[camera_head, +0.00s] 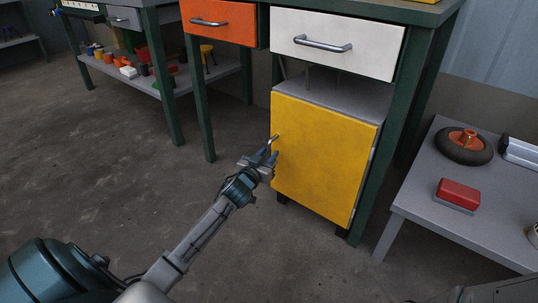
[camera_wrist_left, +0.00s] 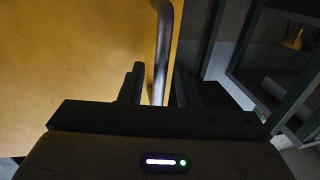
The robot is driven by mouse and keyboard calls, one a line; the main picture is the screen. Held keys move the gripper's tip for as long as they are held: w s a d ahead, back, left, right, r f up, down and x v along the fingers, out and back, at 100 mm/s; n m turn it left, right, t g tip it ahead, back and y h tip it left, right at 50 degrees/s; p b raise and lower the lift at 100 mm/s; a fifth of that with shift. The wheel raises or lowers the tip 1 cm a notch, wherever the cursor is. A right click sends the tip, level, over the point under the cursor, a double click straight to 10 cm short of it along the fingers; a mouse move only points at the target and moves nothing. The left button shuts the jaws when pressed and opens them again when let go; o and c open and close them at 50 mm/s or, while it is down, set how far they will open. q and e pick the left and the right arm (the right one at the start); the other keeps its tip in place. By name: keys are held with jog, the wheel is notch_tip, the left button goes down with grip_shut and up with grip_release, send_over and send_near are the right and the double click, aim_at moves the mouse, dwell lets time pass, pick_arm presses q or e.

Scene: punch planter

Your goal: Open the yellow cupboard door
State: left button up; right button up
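The yellow cupboard door (camera_head: 325,160) is shut, below an open shelf space in a green-framed workbench. Its metal handle (camera_head: 273,140) is on the door's left edge, with the hinge side at the right. My left gripper (camera_head: 265,157) is at the handle, its fingers pointing toward it. In the left wrist view the handle (camera_wrist_left: 163,40) is a vertical grey bar that passes between the two open fingers (camera_wrist_left: 158,88), with a gap visible beside it. The yellow door (camera_wrist_left: 70,50) fills the left of that view. My right gripper is not in view.
Above the door are a white drawer (camera_head: 340,45) and an orange drawer (camera_head: 220,22). A green bench leg (camera_head: 378,190) stands right of the door. A low grey table (camera_head: 425,210) at the right holds a wheel (camera_head: 463,147) and a red block (camera_head: 458,193). The floor before the door is clear.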

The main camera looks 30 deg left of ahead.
pick_arm(q)
jog(key=shift+w, duration=0.55)
grip_shut()
jog(key=shift+s, duration=0.1)
